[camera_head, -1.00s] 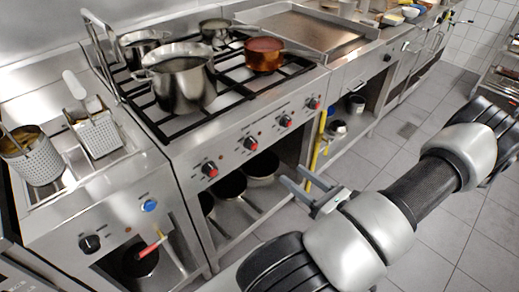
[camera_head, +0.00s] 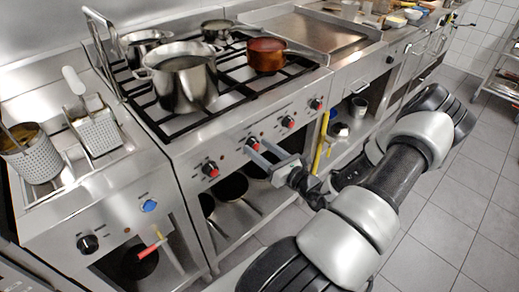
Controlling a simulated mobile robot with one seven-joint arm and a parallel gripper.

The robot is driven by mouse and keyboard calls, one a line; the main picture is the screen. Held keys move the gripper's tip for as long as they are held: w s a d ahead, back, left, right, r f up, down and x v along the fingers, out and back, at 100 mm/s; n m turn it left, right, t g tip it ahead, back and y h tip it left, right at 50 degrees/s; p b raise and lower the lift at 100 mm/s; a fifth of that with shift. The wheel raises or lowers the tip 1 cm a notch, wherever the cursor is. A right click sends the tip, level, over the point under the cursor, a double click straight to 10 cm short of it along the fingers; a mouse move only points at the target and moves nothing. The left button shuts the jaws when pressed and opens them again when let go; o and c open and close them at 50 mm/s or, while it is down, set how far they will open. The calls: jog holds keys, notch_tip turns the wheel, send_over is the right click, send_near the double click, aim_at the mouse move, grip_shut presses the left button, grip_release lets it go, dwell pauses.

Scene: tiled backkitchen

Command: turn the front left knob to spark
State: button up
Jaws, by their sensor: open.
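The stove's front panel (camera_head: 235,157) carries a row of several red-and-black knobs. The leftmost knob (camera_head: 210,169) is in plain view, with nothing in front of it. The second knob from the left (camera_head: 252,143) shows right by my fingertips. My gripper (camera_head: 257,147) is open, its two grey fingers pointing left toward the panel at this second knob. I cannot tell whether the fingers touch that knob or stay just in front of it. Two more knobs, the third (camera_head: 288,121) and the rightmost (camera_head: 316,103), are to the right.
A large steel pot (camera_head: 183,82), a copper pot (camera_head: 266,55) and smaller pots stand on the burner grates. A fryer with baskets (camera_head: 97,131) is at the left. Pans (camera_head: 232,187) lie on the shelf below the panel. The tiled floor (camera_head: 440,215) at right is clear.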

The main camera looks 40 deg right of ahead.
jog(key=shift+w, duration=0.25)
jog(key=c, duration=1)
jog(key=shift+c, duration=0.2)
jog(key=shift+n, duration=0.3)
jog(key=n, duration=0.3)
jog(key=shift+a+p, duration=0.1)
jog(key=shift+p, duration=0.25)
jog(key=shift+n, duration=2.1)
